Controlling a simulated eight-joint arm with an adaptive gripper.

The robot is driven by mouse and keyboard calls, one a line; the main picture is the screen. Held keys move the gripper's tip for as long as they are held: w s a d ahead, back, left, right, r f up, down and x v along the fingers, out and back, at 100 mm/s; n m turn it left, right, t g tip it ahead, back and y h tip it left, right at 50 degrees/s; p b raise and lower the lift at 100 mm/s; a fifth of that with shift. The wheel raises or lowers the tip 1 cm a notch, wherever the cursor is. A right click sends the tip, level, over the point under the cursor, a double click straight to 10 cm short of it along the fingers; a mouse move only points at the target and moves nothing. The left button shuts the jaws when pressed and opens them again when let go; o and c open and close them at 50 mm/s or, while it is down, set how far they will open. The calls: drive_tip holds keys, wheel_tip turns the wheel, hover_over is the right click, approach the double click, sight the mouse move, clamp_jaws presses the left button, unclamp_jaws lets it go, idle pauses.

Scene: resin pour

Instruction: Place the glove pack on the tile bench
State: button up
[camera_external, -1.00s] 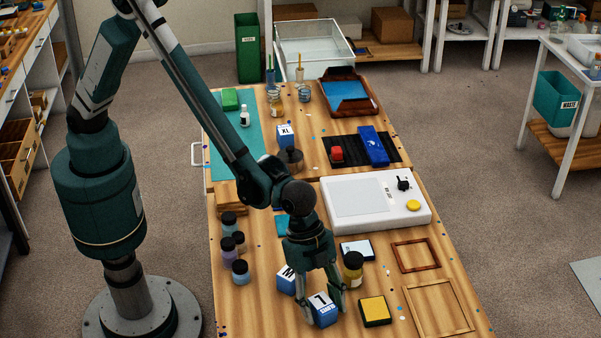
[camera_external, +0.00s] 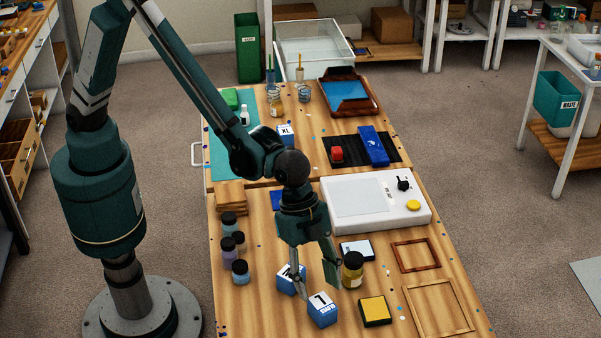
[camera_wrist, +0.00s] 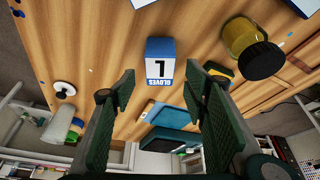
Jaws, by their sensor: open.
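A blue-and-white glove pack (camera_external: 322,311), with a large letter on its label, stands on the near wooden bench top (camera_external: 255,305). In the wrist view the pack (camera_wrist: 160,62) is upside down in the picture and reads "GLOVES". My gripper (camera_external: 310,285) is above and a little behind the pack. A pack marked XL (camera_external: 286,136) stands farther back. No sign marks the tile bench.
A dark-lidded amber jar (camera_external: 352,271) stands close right of my gripper. A yellow-topped block (camera_external: 375,311) is right of the pack. Several dark-lidded jars (camera_external: 229,226) line the left edge. A white device (camera_external: 375,203) and wooden frames (camera_external: 416,255) occupy the right side.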

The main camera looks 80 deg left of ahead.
drive_tip(key=shift+v, duration=2.55)
drive_tip(key=a+r+n+t, duration=0.1)
drive_tip(key=a+r+n, duration=0.1)
drive_tip(key=a+r, duration=0.65)
drive_tip(key=s+a+r+n+t, duration=0.1)
drive_tip(key=a+r+n, duration=0.15)
drive_tip(key=a, duration=1.15)
drive_tip(key=a+r+n+t, duration=0.15)
drive_tip(key=a+r, duration=0.45)
drive_tip(key=a, duration=0.6)
drive_tip(key=s+a+n+y, duration=0.1)
drive_tip(key=s+a+n, duration=0.1)
drive_tip(key=s+a, duration=0.4)
drive_tip(key=s+a+n+t+y, duration=0.1)
drive_tip(key=s+a+n, duration=0.2)
drive_tip(key=s+a, duration=0.4)
drive_tip(key=s+a+n+t+y, duration=0.1)
drive_tip(key=s+a, duration=0.5)
drive_tip(key=a, duration=0.9)
drive_tip(key=shift+s+a+n+y, duration=0.25)
drive_tip(key=shift+n+y, duration=0.25)
drive_tip(key=shift+n, duration=0.3)
